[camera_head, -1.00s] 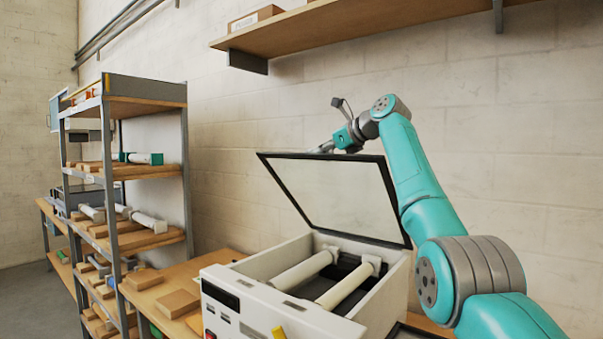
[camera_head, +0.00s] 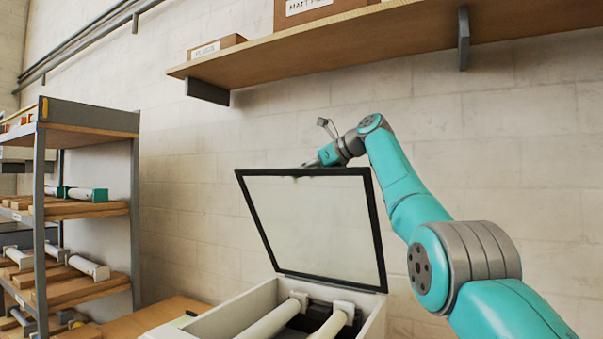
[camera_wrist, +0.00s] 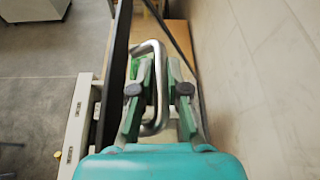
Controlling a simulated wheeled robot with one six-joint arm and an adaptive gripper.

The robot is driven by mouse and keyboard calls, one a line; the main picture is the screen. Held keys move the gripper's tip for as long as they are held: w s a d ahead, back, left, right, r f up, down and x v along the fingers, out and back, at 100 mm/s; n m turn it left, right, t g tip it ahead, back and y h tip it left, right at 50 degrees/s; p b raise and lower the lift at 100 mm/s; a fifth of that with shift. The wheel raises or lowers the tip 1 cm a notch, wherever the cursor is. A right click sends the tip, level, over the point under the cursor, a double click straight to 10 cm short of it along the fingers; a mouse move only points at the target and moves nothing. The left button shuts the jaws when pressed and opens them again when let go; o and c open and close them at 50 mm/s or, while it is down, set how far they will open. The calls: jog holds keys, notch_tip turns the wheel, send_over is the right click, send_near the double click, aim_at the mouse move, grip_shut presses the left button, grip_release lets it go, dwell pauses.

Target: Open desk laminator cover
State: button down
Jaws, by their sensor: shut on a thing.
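The laminator cover (camera_head: 315,222), a clear panel in a dark frame, stands raised and steeply tilted above the laminator body (camera_head: 225,311), hinged along its lower edge. My gripper (camera_head: 312,163) is at the cover's top edge in the head view, its fingertips partly hidden behind the frame. In the wrist view, my gripper (camera_wrist: 161,90) is shut on the cover's silver loop handle (camera_wrist: 160,72), with the handle's outer bar between the green-padded fingers. The cover shows edge-on as a dark strip (camera_wrist: 117,70) to the left of the handle. Two pale rollers (camera_head: 272,321) show inside the body.
A wall shelf (camera_head: 340,43) with boxes hangs above the cover and arm. A storage rack (camera_head: 135,215) with rolls and boards stands at left. The block wall (camera_head: 480,150) is close behind, with a narrow gap beside my gripper in the wrist view.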

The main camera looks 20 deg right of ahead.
jog(key=c, duration=1.4)
grip_release()
jog(key=shift+c, duration=0.2)
jog(key=shift+d, duration=0.1)
jog(key=v, duration=1.2)
jog(key=d+v, duration=0.1)
jog(key=v, duration=1.1)
jog(key=shift+w+d, duration=0.2)
jog(key=shift+w, duration=0.1)
